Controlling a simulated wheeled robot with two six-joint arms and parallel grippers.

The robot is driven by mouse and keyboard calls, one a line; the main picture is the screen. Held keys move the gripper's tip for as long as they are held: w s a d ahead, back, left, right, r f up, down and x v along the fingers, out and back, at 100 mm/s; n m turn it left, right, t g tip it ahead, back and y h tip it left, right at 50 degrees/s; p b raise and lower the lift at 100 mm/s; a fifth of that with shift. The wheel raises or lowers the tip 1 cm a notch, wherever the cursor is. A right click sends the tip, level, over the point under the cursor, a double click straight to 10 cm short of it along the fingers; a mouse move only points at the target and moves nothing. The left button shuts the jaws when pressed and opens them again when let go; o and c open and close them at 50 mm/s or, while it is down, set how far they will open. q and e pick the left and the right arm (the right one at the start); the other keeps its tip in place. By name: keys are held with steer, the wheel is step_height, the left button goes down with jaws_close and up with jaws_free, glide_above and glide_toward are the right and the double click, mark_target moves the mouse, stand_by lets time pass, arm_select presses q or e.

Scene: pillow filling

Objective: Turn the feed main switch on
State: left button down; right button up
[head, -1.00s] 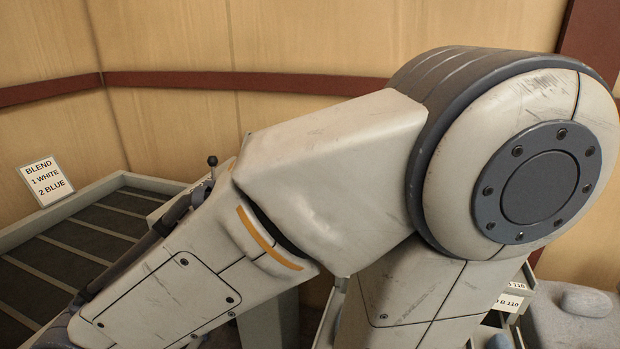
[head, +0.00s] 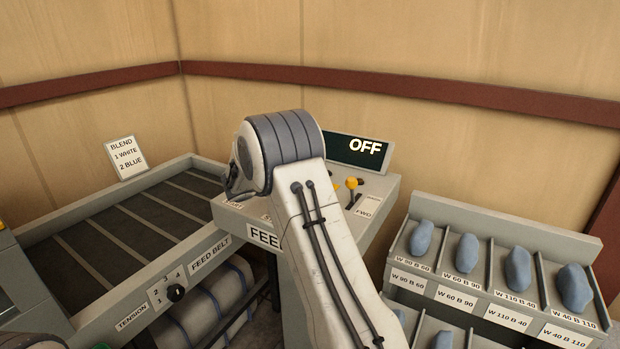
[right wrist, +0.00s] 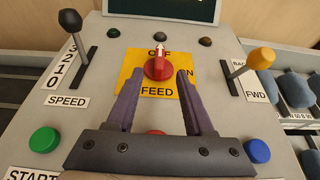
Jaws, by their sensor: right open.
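The feed main switch (right wrist: 158,67) is a red rotary knob on a yellow plate (right wrist: 136,66) marked OFF, ON and FEED, in the right wrist view. Its pale pointer is up at OFF. My right gripper (right wrist: 157,78) is open, with its two dark fingers pointing at the knob, one to each side of its lower part. I cannot tell whether they touch it. In the head view my right arm hides the switch and the gripper. A display (head: 357,151) on the console reads OFF. My left gripper is not in view.
A black SPEED lever (right wrist: 70,22) is left of the switch, a yellow-knobbed BACK/FWD lever (right wrist: 261,59) right. Green (right wrist: 45,140) and blue (right wrist: 257,151) buttons flank my gripper. The feed belt (head: 120,222) lies left; a rack of blue-grey lumps (head: 500,232) stands right.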

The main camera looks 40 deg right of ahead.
steer(key=p+x, duration=0.2)
steer(key=x, duration=0.8)
steer(key=shift+w+d, duration=0.1)
steer(key=shift+d, duration=0.05)
steer(key=shift+p, duration=0.3)
jaws_close()
